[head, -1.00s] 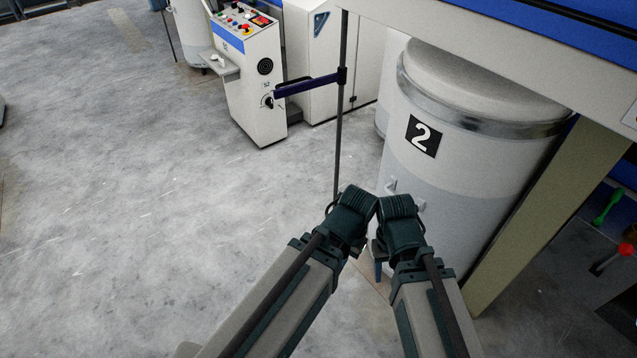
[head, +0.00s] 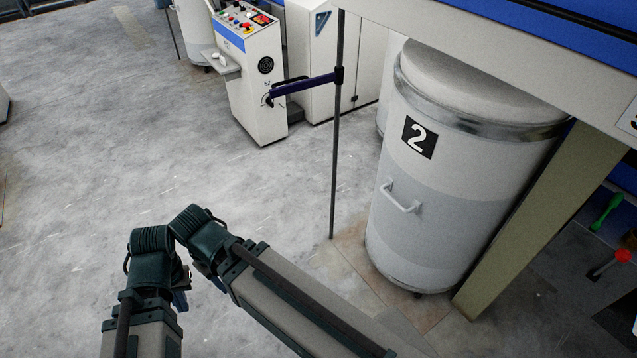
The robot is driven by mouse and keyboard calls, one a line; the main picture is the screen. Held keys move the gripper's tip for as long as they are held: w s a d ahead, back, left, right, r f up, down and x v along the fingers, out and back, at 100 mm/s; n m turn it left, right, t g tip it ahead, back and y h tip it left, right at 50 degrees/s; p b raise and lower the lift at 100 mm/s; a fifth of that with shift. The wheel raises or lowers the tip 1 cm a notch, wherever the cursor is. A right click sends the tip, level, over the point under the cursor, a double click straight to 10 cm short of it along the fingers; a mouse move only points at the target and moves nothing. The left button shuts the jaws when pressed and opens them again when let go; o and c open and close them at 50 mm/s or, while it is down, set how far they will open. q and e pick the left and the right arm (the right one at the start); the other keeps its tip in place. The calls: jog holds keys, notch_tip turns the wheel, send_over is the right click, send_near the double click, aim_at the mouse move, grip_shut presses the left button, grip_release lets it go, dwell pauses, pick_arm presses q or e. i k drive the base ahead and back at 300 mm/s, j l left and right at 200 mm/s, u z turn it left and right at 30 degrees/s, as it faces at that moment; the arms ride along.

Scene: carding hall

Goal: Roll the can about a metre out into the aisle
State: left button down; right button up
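The can (head: 440,190) is a large pale-grey drum with a metal band near the top and a black "2" label. It stands upright under the machine's overhanging edge at right. A white handle (head: 400,197) faces the aisle. My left gripper (head: 181,290) is low at the left, mostly hidden behind its own wrist. My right gripper (head: 214,279) is beside it, also mostly hidden by its wrist, with its arm reaching across from the lower right. Both are left of the can, apart from it in the picture. I cannot tell whether their fingers are open.
A thin dark pole (head: 336,150) with a purple arm (head: 304,86) stands just left of the can. A tan post (head: 513,220) stands close on its right. A control console (head: 248,75) is at the back. The grey aisle floor (head: 130,130) at left is clear.

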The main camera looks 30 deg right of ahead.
aim_at(463, 146)
jog(key=i+j, duration=0.1)
jog(key=i, duration=3.45)
jog(key=j+z, duration=0.1)
jog(key=z, duration=3.5)
